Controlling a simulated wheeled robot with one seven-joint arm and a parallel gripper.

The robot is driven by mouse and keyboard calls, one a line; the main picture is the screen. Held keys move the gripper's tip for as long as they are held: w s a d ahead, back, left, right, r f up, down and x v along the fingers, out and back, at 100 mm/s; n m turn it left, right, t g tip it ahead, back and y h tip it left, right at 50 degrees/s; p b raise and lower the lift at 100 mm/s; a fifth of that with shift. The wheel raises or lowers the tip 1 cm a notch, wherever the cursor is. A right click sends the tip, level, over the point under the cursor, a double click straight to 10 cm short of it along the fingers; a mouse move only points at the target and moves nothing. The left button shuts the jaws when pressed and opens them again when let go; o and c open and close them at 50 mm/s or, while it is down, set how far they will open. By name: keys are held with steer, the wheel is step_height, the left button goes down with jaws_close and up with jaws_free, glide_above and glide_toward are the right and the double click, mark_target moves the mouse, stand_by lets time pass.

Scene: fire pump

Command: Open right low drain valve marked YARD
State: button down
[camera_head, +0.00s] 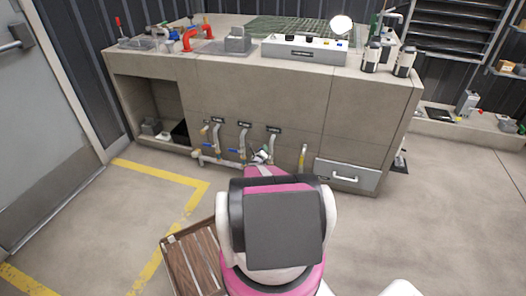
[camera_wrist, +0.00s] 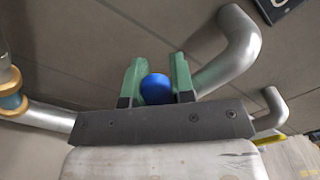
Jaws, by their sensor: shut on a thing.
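Three low drain pipes come out of the front of the grey cabinet (camera_head: 265,105), each with a small dark label above that is too small to read. The right drain pipe (camera_head: 273,143) stands just beyond my gripper (camera_head: 261,156). In the wrist view, the two green fingers of my gripper (camera_wrist: 157,82) are closed on a rounded blue valve handle (camera_wrist: 156,89), one finger on each side. A bent metal pipe (camera_wrist: 235,48) passes to the right of the fingers. The valve body behind the handle is hidden. A dark label (camera_wrist: 278,8) is cut off at the top right.
The middle drain pipe (camera_head: 243,138) and left drain pipe (camera_head: 216,135) stand close to the left. A yellow-topped pipe (camera_head: 302,156) and a drawer (camera_head: 346,176) are to the right. A wooden crate (camera_head: 192,262) lies on the floor. The floor at right is clear.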

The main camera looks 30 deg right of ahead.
steer(key=c, duration=1)
jaws_free()
steer(key=shift+o, duration=0.2)
